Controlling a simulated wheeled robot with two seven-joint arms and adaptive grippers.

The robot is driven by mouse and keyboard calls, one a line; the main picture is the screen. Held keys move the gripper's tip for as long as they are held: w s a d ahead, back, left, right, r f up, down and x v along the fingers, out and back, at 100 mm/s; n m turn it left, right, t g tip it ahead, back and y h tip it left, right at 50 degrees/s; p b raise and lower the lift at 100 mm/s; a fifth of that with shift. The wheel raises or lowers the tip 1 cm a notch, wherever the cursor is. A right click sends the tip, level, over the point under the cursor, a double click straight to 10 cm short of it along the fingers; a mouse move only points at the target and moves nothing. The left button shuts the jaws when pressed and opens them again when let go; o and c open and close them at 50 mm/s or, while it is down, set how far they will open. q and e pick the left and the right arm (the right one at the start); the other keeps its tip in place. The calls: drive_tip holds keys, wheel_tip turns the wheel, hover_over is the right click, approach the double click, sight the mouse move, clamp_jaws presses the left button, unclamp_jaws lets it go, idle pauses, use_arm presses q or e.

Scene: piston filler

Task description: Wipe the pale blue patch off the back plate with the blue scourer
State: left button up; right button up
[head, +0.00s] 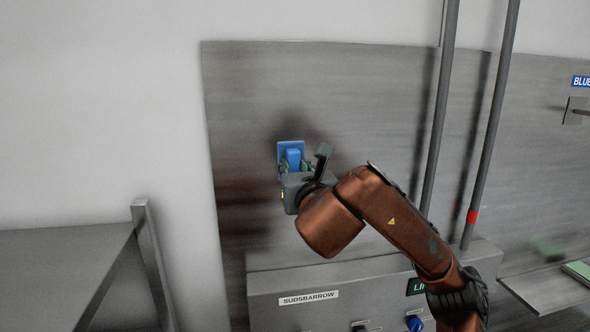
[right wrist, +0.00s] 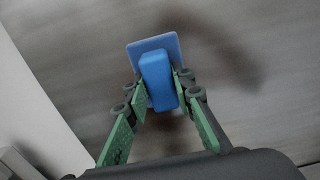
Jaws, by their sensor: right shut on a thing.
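The blue scourer (head: 290,147) is a flat square pad with a thicker block as its grip. It is in front of the left part of the grey back plate (head: 340,90), pad toward the plate. My right gripper (head: 294,166) is shut on the block. In the right wrist view the block of the scourer (right wrist: 156,80) sits between the green fingers of my right gripper (right wrist: 160,88). The pad is at or close to the plate; I cannot tell whether it touches. I see no pale blue patch; the pad or arm may hide it. My left gripper is out of view.
Two upright pipes (head: 440,120) stand right of my arm, one with a red band. A machine box (head: 340,275) labelled SUDSBARROW, with knobs, is below. A metal shelf (head: 540,295) is at lower right and a grey table (head: 60,270) at lower left. The upper plate is clear.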

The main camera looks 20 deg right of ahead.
drive_tip(key=shift+d+f+b, duration=0.15)
drive_tip(key=shift+d+b, duration=0.2)
drive_tip(key=shift+d, duration=0.15)
drive_tip(key=shift+s+d+b, duration=0.25)
drive_tip(key=shift+d+b, duration=0.2)
drive_tip(key=shift+d, duration=0.35)
drive_tip(key=shift+s+d+b, duration=0.2)
drive_tip(key=shift+d+b, duration=0.2)
drive_tip(key=shift+d, duration=0.45)
drive_tip(key=shift+s+d+b, duration=0.25)
drive_tip(key=shift+d+b, duration=0.2)
drive_tip(key=shift+d, duration=0.35)
drive_tip(key=shift+s+d+b, duration=0.25)
drive_tip(key=shift+d+b, duration=0.15)
drive_tip(key=shift+d, duration=0.6)
drive_tip(key=shift+s+d+b, duration=0.25)
drive_tip(key=shift+d+b, duration=0.15)
drive_tip(key=shift+d, duration=0.55)
drive_tip(key=shift+s+d+b, duration=0.25)
drive_tip(key=shift+d+b, duration=0.15)
drive_tip(key=shift+d, duration=0.6)
drive_tip(key=shift+s+d+b, duration=0.3)
drive_tip(key=shift+d+b, duration=0.05)
drive_tip(key=shift+d, duration=0.7)
drive_tip(key=shift+s+d+b, duration=0.25)
drive_tip(key=shift+d+b, duration=0.1)
drive_tip(key=shift+d, duration=0.65)
drive_tip(key=shift+s+d+b, duration=0.3)
drive_tip(key=shift+d+b, duration=0.05)
drive_tip(key=shift+d, duration=0.7)
